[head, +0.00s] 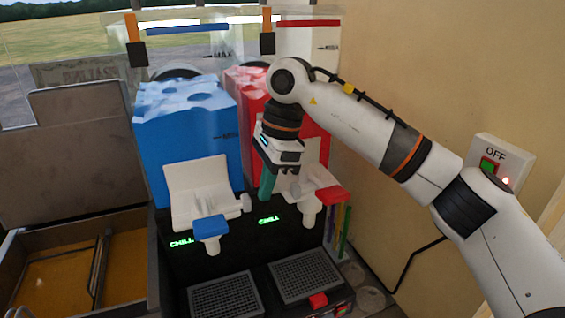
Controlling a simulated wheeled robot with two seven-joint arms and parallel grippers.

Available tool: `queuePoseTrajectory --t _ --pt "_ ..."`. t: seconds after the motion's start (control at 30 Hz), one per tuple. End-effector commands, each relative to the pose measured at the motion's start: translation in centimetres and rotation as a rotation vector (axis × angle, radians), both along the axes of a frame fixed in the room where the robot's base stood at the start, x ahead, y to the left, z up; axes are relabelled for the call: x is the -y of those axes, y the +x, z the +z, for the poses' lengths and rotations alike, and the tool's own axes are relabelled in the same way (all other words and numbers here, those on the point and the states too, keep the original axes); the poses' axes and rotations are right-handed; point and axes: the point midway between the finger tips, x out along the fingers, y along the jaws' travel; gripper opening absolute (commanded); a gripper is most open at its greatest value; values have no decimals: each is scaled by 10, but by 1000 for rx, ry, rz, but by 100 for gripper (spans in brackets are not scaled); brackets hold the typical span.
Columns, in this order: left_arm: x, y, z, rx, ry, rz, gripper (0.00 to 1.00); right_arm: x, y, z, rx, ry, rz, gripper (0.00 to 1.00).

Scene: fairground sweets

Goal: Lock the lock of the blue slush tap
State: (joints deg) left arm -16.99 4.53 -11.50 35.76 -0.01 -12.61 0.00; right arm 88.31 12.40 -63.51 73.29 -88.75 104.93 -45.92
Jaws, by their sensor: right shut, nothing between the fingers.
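The blue slush tap is a white body (198,190) with a blue lever (210,227) over its spout, on the front of the slush machine. A small white knob (245,203) sticks out at its right side; I cannot tell for sure whether it is the lock or how it is set. My right gripper (266,188) points down with its teal fingers shut and empty. It is just up and right of that knob, apart from it in the picture, between the two taps. My left gripper is not in view.
The red slush tap (330,195) is close at the right, partly behind my gripper. The blue tank (185,130) stands above the blue tap. Drip trays (225,300) lie below. A switch marked OFF (488,160) is on the right wall. An open-lidded bin (150,255) is at the left.

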Motion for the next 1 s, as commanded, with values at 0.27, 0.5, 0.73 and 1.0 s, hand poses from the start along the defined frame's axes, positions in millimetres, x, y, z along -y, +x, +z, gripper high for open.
queuePoseTrajectory --t 0.27,0.5,0.73,1.0 --pt "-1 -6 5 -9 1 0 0 -11 -4 -1 -1 1 -1 0" --pt "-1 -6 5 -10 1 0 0 -11 -4 -1 0 0 0 0" --pt "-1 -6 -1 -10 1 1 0 -37 -12 -1 1 -1 3 0" --pt "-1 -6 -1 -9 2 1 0 -45 -14 0 -1 2 0 0"
